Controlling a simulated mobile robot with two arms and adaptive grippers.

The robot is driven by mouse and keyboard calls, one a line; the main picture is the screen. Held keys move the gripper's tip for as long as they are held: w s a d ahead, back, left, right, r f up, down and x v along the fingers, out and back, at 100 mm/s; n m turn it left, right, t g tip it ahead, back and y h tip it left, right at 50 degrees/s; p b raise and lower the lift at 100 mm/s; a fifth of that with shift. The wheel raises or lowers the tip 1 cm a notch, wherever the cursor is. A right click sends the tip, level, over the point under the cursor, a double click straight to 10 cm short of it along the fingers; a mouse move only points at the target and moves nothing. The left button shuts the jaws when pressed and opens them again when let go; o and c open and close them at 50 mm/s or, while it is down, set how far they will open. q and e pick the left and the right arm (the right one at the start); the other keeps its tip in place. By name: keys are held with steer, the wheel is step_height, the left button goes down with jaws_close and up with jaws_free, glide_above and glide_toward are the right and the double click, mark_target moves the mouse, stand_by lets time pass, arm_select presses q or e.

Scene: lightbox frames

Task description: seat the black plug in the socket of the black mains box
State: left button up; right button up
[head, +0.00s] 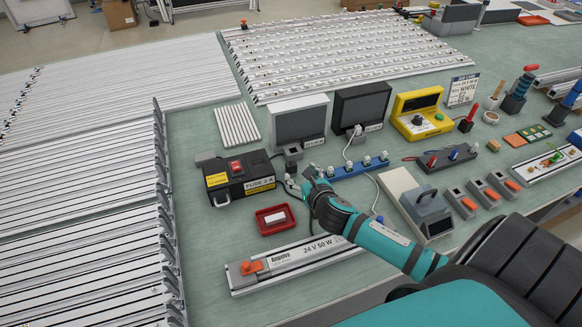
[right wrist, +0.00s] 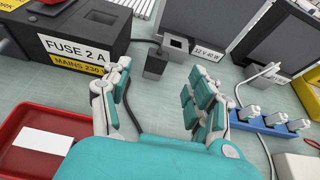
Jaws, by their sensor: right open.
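The black mains box (head: 240,174) stands left of centre in the head view, with a red switch and yellow and white labels. Its labelled front and part of its top show at upper left in the right wrist view (right wrist: 125,24). A small upright black block, which looks like the black plug (right wrist: 155,66), stands on the bench right of the box. It also shows in the head view (head: 291,167). My right gripper (right wrist: 160,88) is open and empty, its fingers spread on the near side of the plug. I cannot make out the box's socket clearly. My left gripper is out of view.
A grey socket block (right wrist: 175,44) stands just behind the plug. A red tray (head: 272,219) lies in front of the box. A blue strip with white plugs (head: 358,167) lies to the right. Two monitors (head: 299,122) stand behind. A long lamp unit (head: 290,257) lies nearer.

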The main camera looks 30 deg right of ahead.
mark_target(293, 166)
steer(key=x, duration=0.3)
steer(key=shift+w, duration=0.1)
steer(key=shift+w+f, duration=0.2)
steer(key=shift+w, duration=0.15)
steer(key=shift+w+d+p, duration=0.1)
steer(key=shift+w+p, duration=0.15)
steer(key=shift+p, duration=0.05)
steer(key=x, duration=0.3)
steer(key=shift+w+f, duration=0.15)
steer(key=shift+w, duration=0.1)
steer(key=shift+w+d+f+p, duration=0.1)
steer(key=shift+w+f+p, duration=0.2)
steer(key=shift+w, duration=0.15)
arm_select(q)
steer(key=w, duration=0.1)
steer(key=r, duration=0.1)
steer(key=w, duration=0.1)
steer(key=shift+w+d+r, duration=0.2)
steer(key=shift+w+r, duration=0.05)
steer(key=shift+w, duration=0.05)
arm_select(e)
steer(key=shift+r, duration=0.1)
jaws_close()
